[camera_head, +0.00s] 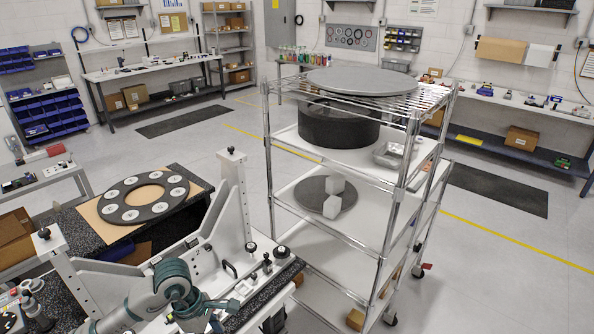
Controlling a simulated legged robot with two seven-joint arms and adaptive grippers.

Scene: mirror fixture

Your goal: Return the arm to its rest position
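My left arm (150,296), white and grey with teal joints and cables, comes in at the lower left. It reaches up to a bent joint in front of the grey mirror fixture (232,200) and then turns down toward the bottom edge. No gripper fingers can be made out on it; its end seems to lie below the picture. My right arm and gripper do not show. A dark ring with several pale round discs (143,199) lies flat on a tan board behind the fixture.
A wire-shelf cart (408,150) stands right of the fixture, with a grey disc (361,81) on top and a black drum (338,124) below. Workbenches and blue bins (50,117) line the walls. The floor right of the cart is open.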

